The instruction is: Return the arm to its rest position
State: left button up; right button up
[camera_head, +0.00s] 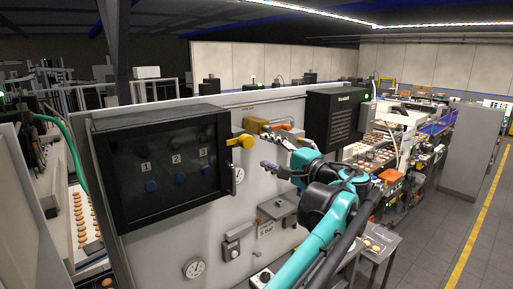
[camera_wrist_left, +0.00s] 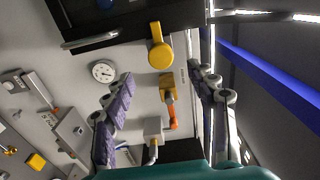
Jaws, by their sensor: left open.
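My left gripper (camera_head: 266,151) is open and empty in front of the pale machine panel (camera_head: 185,240). In the head view its two fingers point left, towards a yellow handle (camera_head: 241,141) at the edge of a dark control box (camera_head: 165,165). In the left wrist view the purple-padded fingers (camera_wrist_left: 160,75) are spread wide with nothing between their pads. The yellow handle (camera_wrist_left: 160,50) shows beyond the fingertips and looks apart from them. My teal left arm reaches in from the lower right of the head view. My right gripper is not in view.
The control box has blue knobs numbered 1, 2 and 3. A yellow-and-orange fitting (camera_head: 262,126), a black vented box (camera_head: 333,117) and gauges (camera_head: 194,267) are on the panel near my arm. A conveyor with biscuits (camera_head: 82,215) runs at left. Grey floor (camera_head: 430,235) is open at right.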

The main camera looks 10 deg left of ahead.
pick_arm(q)
jog(key=shift+v, duration=1.15)
jog(key=s+a+f+n+g+h+b, duration=0.15)
jog(key=s+a+f+b, duration=0.35)
jog(key=f, duration=0.7)
jog(key=s+a+f+g+h+b, duration=0.1)
jog(key=s+a+f+h+b, duration=0.2)
jog(key=f+b, duration=0.65)
jog(key=s+a+f+n+g+h+b, duration=0.1)
jog(key=s+a+f+g+h+b, duration=0.3)
jog(key=f, duration=1.1)
jog(key=s+d+f+n+t+h+b, duration=0.1)
jog(key=s+f+b, duration=0.4)
jog(key=f, duration=0.7)
jog(key=s+d+f+n+h+b, duration=0.2)
jog(key=s+f+b, duration=0.4)
jog(key=f, duration=0.7)
jog(key=s+d+f+n+t+h+b, duration=0.1)
jog(key=s+f+b, duration=0.4)
jog(key=f, duration=0.7)
jog(key=shift+s+d+f+n+t+h+b, duration=0.35)
jog(key=shift+s+d+f+n+h+b, duration=0.15)
jog(key=shift+h+b, duration=0.3)
jog(key=shift+w+r, duration=0.1)
